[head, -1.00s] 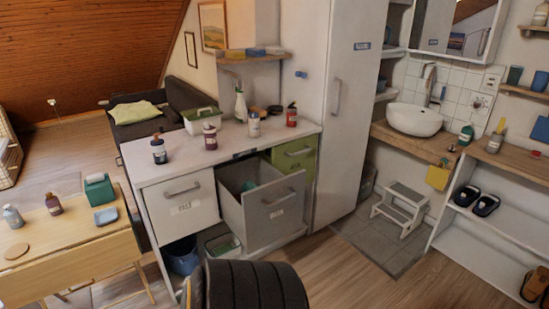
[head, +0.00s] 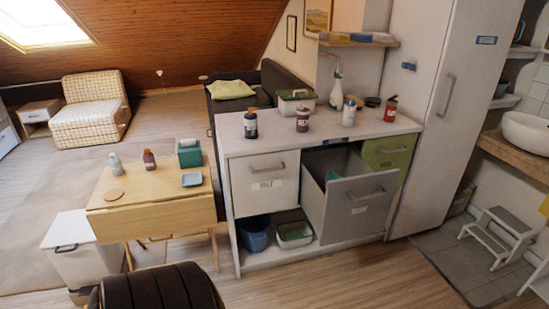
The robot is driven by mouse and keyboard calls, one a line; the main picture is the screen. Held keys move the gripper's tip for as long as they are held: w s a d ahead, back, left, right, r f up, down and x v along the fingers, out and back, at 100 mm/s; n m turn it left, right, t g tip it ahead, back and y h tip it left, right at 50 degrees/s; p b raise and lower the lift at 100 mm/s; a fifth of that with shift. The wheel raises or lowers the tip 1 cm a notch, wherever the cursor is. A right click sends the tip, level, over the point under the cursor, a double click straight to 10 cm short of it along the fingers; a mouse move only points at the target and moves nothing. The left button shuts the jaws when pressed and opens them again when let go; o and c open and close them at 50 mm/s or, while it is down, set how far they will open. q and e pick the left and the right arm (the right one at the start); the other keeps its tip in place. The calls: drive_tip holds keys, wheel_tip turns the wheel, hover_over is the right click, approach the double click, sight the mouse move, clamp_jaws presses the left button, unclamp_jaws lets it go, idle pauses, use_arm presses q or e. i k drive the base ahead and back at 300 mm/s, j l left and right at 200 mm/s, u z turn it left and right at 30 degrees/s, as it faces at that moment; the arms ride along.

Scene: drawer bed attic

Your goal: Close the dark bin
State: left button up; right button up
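The dark bin (head: 357,207) is a grey pull-out bin in the white cabinet, with a metal handle and a small label on its front. It stands pulled out, and its open top shows a dark inside with something teal in it. Its lower inside is hidden by the front panel. Neither of my grippers is in view, and nothing is seen touching the bin.
A shut white bin (head: 265,185) is left of it and a green drawer (head: 389,151) to its right. Bottles stand on the cabinet top (head: 270,143). A wooden table (head: 150,215) is at left. A dark ribbed shape (head: 158,289) is at the bottom. Floor before the cabinet is clear.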

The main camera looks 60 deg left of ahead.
sight(358, 204)
drive_tip(key=i+l+u, duration=0.15)
drive_tip(key=u, duration=0.3)
drive_tip(key=i+l+u, duration=0.15)
drive_tip(key=u, duration=0.3)
drive_tip(key=i+l+u, duration=0.1)
drive_tip(key=l+u, duration=0.2)
drive_tip(key=u, duration=0.15)
drive_tip(key=l+u, duration=0.25)
drive_tip(key=u, duration=0.2)
drive_tip(key=k+l, duration=0.1)
drive_tip(key=l, duration=0.3)
